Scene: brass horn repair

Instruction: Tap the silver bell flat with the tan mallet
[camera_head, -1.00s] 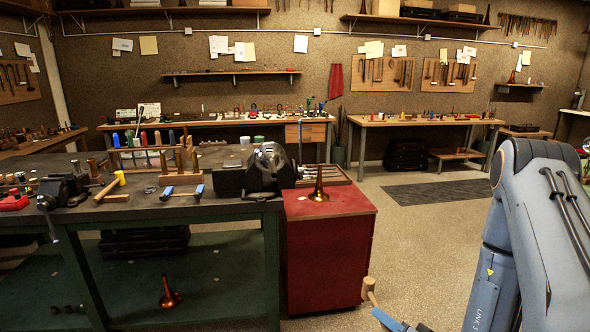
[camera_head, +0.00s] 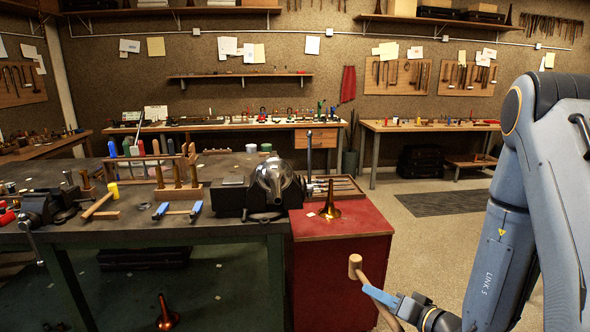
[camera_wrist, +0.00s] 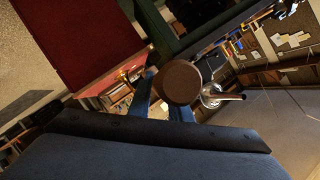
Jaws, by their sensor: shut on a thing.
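My gripper (camera_head: 374,293) has blue fingers and is shut on the tan mallet (camera_head: 355,267). The mallet's head is up and its handle slants down to the right. The mallet hangs in the air in front of the red cabinet, right of and apart from the bell. In the wrist view, the round brown end of the mallet (camera_wrist: 181,83) hides part of my fingers.
A red cabinet (camera_head: 343,258) stands right of the bench, with a brass bell (camera_head: 330,202) on top. Open floor (camera_head: 425,240) lies right of the cabinet.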

